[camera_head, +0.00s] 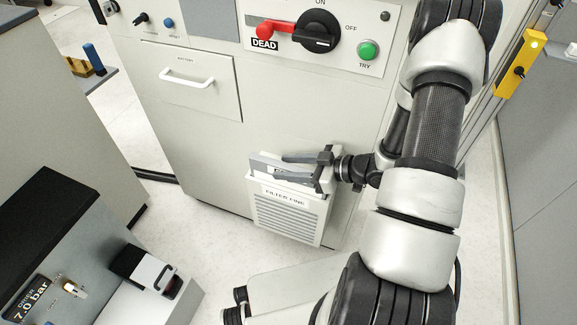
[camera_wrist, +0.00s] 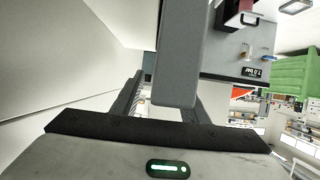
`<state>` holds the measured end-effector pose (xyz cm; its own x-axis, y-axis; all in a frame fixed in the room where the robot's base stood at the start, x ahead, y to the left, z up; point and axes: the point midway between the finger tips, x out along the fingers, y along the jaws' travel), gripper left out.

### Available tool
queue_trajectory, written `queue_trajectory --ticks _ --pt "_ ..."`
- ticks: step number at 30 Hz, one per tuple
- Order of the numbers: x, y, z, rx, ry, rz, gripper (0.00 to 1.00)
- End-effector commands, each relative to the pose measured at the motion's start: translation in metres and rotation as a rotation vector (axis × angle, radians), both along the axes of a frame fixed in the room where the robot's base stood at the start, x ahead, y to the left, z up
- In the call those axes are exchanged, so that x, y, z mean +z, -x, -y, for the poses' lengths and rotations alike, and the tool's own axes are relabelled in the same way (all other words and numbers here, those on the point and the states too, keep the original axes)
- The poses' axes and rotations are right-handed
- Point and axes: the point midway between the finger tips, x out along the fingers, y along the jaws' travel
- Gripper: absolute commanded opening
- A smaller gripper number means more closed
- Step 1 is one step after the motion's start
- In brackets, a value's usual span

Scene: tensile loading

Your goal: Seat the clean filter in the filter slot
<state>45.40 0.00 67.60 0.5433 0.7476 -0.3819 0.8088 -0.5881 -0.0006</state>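The filter slot is a pale housing (camera_head: 288,217) labelled "FILTER FINE", with a louvred front, low on the cabinet front in the head view. My gripper (camera_head: 280,166) is at its top, fingers pointing left. A pale slab-like piece (camera_head: 263,169), apparently the clean filter, shows between and beyond the fingers. In the wrist view a grey slab (camera_wrist: 183,50) stands between the fingers, with a gap beside the left finger. The right finger is partly hidden behind it. The fingers look open around it. How deep the filter sits cannot be told.
The cabinet above carries a drawer handle (camera_head: 188,79), a black rotary switch (camera_head: 315,35), a red tag lever (camera_head: 277,31) and a green button (camera_head: 368,50). A dryer unit (camera_head: 92,255) reading 7.0 bar stands at lower left. Floor (camera_head: 178,222) between them is clear.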

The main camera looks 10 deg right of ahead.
Motion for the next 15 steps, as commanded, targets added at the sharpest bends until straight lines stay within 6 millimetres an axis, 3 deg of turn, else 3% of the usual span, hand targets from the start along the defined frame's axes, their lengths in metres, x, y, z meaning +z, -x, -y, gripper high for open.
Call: queue_trajectory --ticks 8,15 --pt "0.006 0.006 0.01 -0.002 0.001 0.0 0.4" --pt "0.028 0.034 0.049 -0.005 0.003 0.0 0.4"
